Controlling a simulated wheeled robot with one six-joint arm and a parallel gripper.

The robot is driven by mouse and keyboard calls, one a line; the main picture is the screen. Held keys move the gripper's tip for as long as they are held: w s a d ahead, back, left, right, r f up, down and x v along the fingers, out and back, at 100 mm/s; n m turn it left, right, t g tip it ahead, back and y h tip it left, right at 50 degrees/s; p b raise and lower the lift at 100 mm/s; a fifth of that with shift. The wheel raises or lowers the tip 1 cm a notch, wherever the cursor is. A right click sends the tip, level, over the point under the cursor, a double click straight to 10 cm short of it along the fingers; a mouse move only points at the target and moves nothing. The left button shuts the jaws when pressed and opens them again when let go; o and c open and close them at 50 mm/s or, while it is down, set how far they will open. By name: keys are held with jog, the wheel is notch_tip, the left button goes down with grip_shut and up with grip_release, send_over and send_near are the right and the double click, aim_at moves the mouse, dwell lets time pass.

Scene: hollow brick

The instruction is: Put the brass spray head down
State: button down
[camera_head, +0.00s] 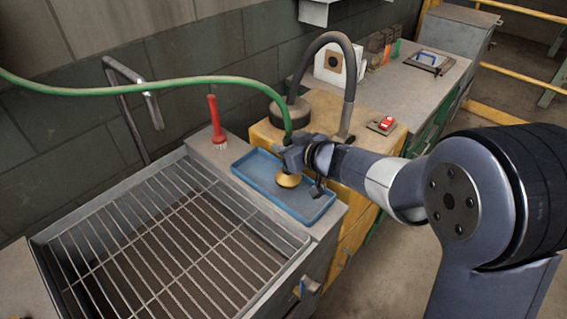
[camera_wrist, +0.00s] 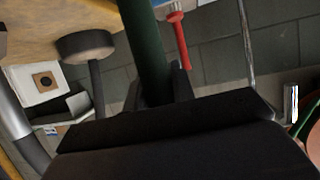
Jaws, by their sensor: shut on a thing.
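The brass spray head (camera_head: 289,180) shows its round golden end below my gripper (camera_head: 292,155) in the head view. My gripper is shut on it. A green hose (camera_head: 180,83) comes down to the spray head from the upper left. In the wrist view a dark green shaft (camera_wrist: 147,45) stands between my fingers (camera_wrist: 160,88). The spray head is over the blue tray (camera_head: 262,198); I cannot tell whether it touches the tray floor. My gripper hides the spray head's upper part.
Left of the tray is a sink with a wire grid (camera_head: 170,240) and a bent tap (camera_head: 135,90). A red brush (camera_head: 215,120) stands behind the tray. A black curved pipe (camera_head: 347,70) rises from the yellow cabinet (camera_head: 265,133). The tray's near right part looks empty.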

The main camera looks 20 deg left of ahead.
jog(key=shift+f+b, duration=0.6)
jog(key=shift+f, duration=1.25)
jog(key=shift+f, duration=0.15)
jog(key=c, duration=1.2)
grip_release()
jog(key=shift+r, duration=0.25)
jog(key=p+v, duration=0.1)
jog(key=v, duration=1.1)
